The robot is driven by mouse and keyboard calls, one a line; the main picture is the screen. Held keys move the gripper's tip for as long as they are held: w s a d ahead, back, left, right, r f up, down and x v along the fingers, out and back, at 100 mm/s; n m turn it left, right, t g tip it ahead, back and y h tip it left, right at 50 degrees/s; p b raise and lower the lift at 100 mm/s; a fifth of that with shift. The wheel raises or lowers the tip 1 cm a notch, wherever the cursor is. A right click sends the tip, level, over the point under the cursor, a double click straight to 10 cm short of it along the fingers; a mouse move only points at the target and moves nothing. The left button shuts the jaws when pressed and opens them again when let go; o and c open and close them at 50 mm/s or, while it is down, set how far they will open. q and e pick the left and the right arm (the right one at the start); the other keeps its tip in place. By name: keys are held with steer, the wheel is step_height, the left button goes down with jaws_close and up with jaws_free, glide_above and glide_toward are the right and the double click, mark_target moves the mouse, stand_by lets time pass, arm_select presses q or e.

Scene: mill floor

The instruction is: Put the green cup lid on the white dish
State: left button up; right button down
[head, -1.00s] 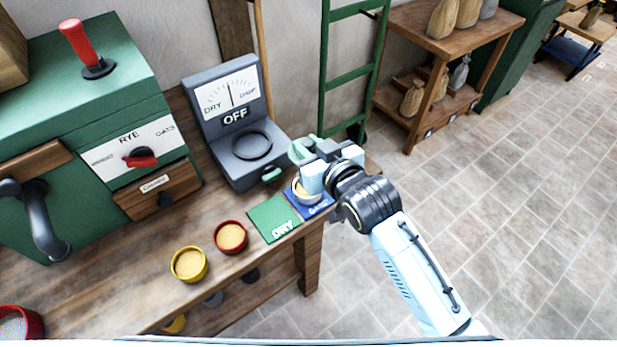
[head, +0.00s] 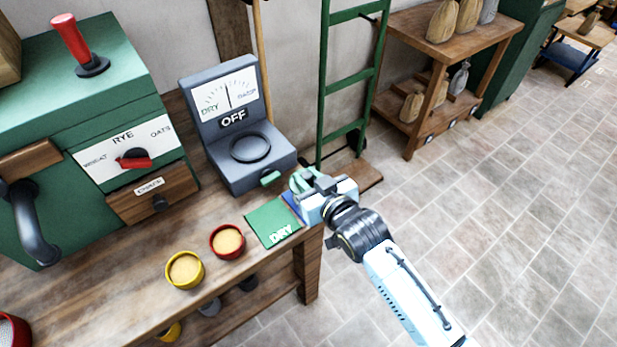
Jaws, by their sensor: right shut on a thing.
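My right gripper (head: 308,186) is shut on the pale green cup lid (head: 298,181) at the right front corner of the wooden bench. The lid shows only in part, as a curved pale green edge at the fingers. The gripper is over the blue card (head: 291,198), of which only a strip shows. The white dish, on the blue card in the earlier view, is hidden behind my gripper now. I cannot tell whether the lid touches it. My left gripper is not in view.
The grey meter (head: 240,165) marked OFF stands just behind. The green DRY card (head: 271,223) lies left of the gripper. A red cup (head: 228,257) and a yellow cup (head: 184,285) stand further left. A green ladder (head: 324,90) leans behind. Floor to the right is clear.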

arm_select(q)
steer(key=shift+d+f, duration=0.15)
arm_select(e)
steer(key=shift+f, duration=0.4)
steer(key=shift+f, duration=0.1)
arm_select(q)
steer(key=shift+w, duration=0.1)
arm_select(e)
steer(key=c, duration=1.2)
jaws_free()
steer(key=shift+c, duration=0.2)
steer(key=shift+r, duration=0.5)
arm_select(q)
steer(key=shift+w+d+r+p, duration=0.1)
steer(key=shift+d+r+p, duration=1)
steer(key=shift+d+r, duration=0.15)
arm_select(e)
steer(key=v, duration=1.2)
